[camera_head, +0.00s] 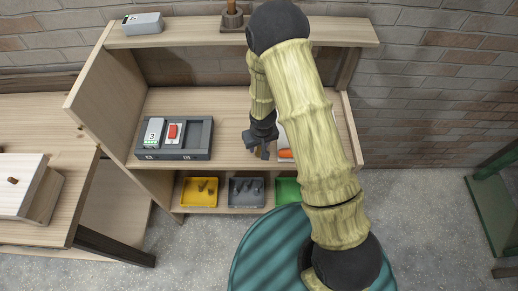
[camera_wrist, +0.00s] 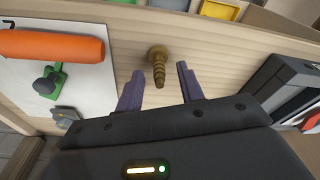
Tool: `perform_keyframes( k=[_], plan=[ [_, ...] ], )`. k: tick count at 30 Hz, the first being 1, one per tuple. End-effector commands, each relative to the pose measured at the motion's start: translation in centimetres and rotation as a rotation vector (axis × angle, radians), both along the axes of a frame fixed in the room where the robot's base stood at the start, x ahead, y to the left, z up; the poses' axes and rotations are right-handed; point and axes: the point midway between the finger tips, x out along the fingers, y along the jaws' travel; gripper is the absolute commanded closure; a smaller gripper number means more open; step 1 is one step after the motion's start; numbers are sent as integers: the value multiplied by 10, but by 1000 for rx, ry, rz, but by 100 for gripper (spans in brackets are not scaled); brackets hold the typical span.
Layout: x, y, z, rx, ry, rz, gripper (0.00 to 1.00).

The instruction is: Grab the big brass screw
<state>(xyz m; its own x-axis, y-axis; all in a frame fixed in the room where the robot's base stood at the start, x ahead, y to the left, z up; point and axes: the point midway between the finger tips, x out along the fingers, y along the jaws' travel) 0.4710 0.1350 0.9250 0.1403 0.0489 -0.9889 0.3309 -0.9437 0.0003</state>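The big brass screw (camera_wrist: 158,68) shows in the wrist view on the pale wooden shelf, its round head toward the top of the picture and its threaded shank toward my gripper. My gripper (camera_wrist: 160,82) is open, with one dark purple finger on each side of the screw's shank and a gap on both sides. In the head view my gripper (camera_head: 260,147) is low over the middle shelf, right of the grey holder. I cannot clearly make out the screw there, as the gripper and arm cover that spot.
A white sheet (camera_wrist: 85,82) with an orange cylinder (camera_wrist: 50,46) and a green-and-dark item (camera_wrist: 48,82) lies left of my gripper in the wrist view. A dark grey holder (camera_head: 195,153) stands on the shelf. Yellow (camera_head: 199,203), grey (camera_head: 247,203) and green (camera_head: 287,193) bins sit below.

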Motion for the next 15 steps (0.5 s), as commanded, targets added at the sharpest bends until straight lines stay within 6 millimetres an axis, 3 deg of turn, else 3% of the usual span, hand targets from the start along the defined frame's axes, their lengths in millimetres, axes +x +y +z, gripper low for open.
perform_keyframes(
  k=[6, 15],
  plan=[
    [2, 1, -17, -1, 1, 0, 62],
    [3, 1, -18, 0, 0, 0, 62]
  ],
)
